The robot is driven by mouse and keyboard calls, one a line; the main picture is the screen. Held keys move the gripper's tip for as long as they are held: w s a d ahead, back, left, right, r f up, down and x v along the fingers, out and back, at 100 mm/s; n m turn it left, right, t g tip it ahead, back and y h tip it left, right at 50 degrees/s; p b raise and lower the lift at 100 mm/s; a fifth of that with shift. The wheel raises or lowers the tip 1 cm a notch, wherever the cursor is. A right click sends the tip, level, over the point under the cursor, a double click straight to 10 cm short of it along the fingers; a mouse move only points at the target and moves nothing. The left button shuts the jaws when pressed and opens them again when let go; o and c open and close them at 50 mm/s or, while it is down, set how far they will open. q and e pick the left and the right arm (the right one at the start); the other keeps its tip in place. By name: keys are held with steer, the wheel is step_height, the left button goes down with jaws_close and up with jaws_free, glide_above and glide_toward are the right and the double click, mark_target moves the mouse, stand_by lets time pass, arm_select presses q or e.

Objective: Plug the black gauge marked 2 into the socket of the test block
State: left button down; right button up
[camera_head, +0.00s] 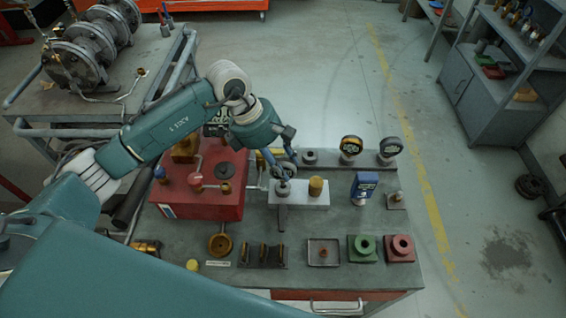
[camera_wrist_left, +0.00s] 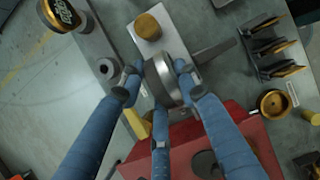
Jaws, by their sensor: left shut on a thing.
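My left gripper (camera_head: 283,172) is over the left end of the pale test block (camera_head: 308,199). In the left wrist view its fingers (camera_wrist_left: 157,85) are shut around a round, grey-rimmed gauge (camera_wrist_left: 163,78), seen mostly edge-on. Its face and mark are hidden. The test block (camera_wrist_left: 145,45) carries a brass cap (camera_head: 317,186) on its right side and a grey lever (camera_head: 282,217) at its front. A grey round fitting (camera_head: 283,188) shows just below the gripper. I cannot tell whether the gauge touches the socket. My right gripper is not in view.
Behind the block are an empty grey holder (camera_head: 310,157), a yellow-marked gauge (camera_head: 351,146) and a dark gauge (camera_head: 390,147). A red box (camera_head: 200,205) stands left. A blue device (camera_head: 364,187) stands right; trays and green and red blocks line the front.

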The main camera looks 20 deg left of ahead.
arm_select(q)
steer(key=shift+b, duration=0.4)
stand_by(0.5)
steer(key=shift+f+b, duration=1.85)
steer(key=c, duration=1.2)
jaws_free()
